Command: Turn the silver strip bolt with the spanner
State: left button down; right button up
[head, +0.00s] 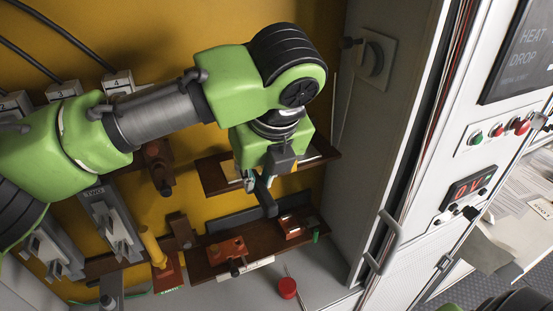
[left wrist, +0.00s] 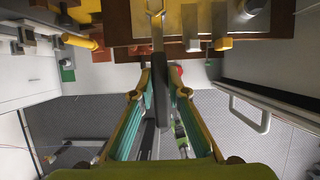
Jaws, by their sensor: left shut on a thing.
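My left gripper (head: 258,182) is at the wooden shelf in the head view, partly hidden by its own wrist. It is shut on a spanner, whose dark handle (head: 266,197) sticks out below it. In the left wrist view the fingers (left wrist: 160,92) close around the spanner (left wrist: 157,40). A silver strip (left wrist: 190,22) lies to the right of the jaw. I cannot tell whether the jaw touches a bolt. My right gripper is not in view.
A wooden shelf (head: 215,178) and a lower board with red blocks (head: 228,248) are fixed to the yellow panel. A red-handled screwdriver (head: 287,288) lies below. The open cabinet door with a handle (head: 384,240) stands at the right. Grey switch units (head: 113,222) are at the left.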

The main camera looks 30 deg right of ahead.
pick_arm(q)
jog(key=shift+a+r, duration=0.1)
jog(key=shift+a, duration=0.05)
jog(key=shift+r, duration=0.75)
jog(key=w+a+m+g+h, duration=0.2)
jog(key=w+a+m+h, duration=0.2)
jog(key=a+m, duration=0.4)
jog(key=w+m, duration=0.1)
jog(key=m, duration=0.3)
jog(key=shift+w+a+g, duration=0.3)
jog(key=shift+f, duration=0.3)
